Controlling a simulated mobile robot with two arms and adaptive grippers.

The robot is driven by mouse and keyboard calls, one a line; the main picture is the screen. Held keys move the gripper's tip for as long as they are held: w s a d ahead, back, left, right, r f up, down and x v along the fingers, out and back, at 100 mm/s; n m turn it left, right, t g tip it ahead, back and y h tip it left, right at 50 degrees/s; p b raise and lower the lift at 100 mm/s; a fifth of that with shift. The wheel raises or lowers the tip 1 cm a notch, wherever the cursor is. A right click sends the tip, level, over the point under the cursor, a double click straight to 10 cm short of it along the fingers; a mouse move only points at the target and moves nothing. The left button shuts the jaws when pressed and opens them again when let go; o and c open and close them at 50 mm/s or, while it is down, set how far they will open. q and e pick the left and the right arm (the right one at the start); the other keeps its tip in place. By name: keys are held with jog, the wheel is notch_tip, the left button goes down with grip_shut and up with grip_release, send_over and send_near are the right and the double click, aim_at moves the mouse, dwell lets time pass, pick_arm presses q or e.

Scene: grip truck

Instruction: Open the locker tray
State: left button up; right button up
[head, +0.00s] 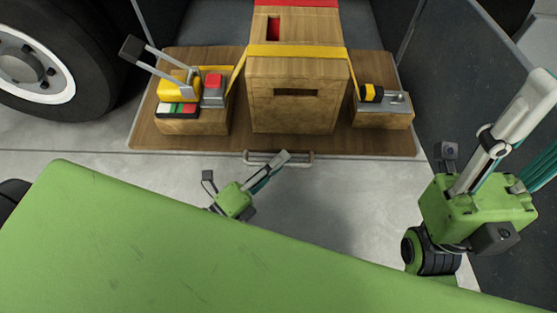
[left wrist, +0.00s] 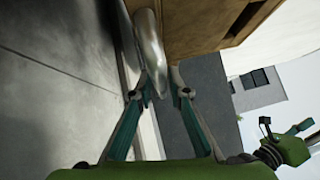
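The locker tray (head: 330,143) is a wide wooden board under the truck body. A metal bar handle (head: 258,160) runs along its front edge. In the left wrist view the curved metal handle (left wrist: 148,42) passes between the two teal-and-grey fingers.
Wooden blocks on the tray carry a yellow lever tool (head: 178,85) and a black-and-yellow device (head: 372,93). A wooden box (head: 298,115) stands between them. A wheel (head: 45,70) is at left, a dark panel (head: 465,85) at right. Grey floor lies before the tray.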

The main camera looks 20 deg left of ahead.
pick_arm(q)
jog(key=v, duration=1.2)
jog(key=shift+r, duration=0.1)
dwell(0.4)
